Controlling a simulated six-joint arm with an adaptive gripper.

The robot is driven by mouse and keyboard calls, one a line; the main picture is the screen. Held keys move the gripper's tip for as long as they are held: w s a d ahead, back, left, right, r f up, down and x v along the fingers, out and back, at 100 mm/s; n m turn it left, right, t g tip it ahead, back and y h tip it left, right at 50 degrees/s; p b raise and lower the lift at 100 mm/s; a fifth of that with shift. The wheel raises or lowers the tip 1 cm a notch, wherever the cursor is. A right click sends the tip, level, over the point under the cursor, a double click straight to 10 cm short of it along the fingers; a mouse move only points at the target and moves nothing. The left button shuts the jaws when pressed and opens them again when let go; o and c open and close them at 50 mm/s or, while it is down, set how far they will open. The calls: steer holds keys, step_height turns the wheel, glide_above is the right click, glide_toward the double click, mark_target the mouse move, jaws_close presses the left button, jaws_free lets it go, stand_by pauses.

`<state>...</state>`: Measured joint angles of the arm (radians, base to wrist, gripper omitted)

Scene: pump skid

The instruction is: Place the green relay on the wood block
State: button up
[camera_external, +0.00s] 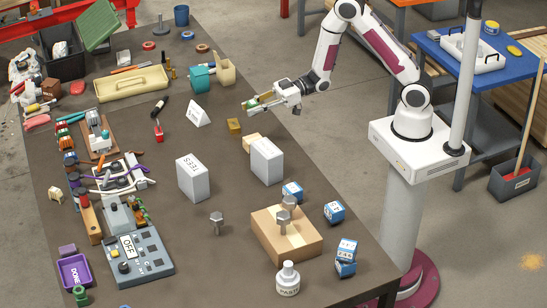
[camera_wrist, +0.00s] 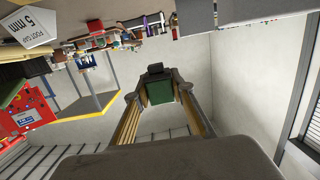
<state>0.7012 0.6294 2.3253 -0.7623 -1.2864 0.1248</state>
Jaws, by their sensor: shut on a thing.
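My gripper (camera_external: 256,103) is shut on the green relay (camera_wrist: 160,93), which sits between the fingertips in the wrist view. In the external view the gripper is above the right part of the dark table, and the relay shows only as a small green patch. A pale tan block (camera_external: 251,142), likely the wood block, lies on the table below and nearer the camera, partly hidden by a white box. A small golden-brown block (camera_external: 234,126) lies just behind it. The relay is apart from both blocks.
Two upright white boxes (camera_external: 193,178) (camera_external: 267,160) stand near the tan block. A white tent sign (camera_external: 198,116) stands to the left. A cardboard box (camera_external: 287,235) with bolts and several blue-and-white cubes are nearer the camera. The table's middle has bare room.

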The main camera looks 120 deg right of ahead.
mark_target(254, 138)
steer(key=shift+f, duration=2.9)
jaws_close()
steer(key=shift+f, duration=0.15)
steer(key=shift+f, duration=1.95)
steer(key=shift+f, duration=0.1)
steer(key=o, duration=1.1)
jaws_free()
steer(key=shift+s, duration=0.1)
steer(key=shift+s+d+r, duration=0.1)
steer(key=shift+s+r, duration=0.25)
steer(key=shift+s, duration=1.6)
steer(key=shift+s+d+r, duration=0.1)
steer(key=shift+s+r, duration=0.2)
steer(key=shift+s, duration=1.65)
steer(key=shift+s+r, duration=0.35)
steer(key=shift+s, duration=1.6)
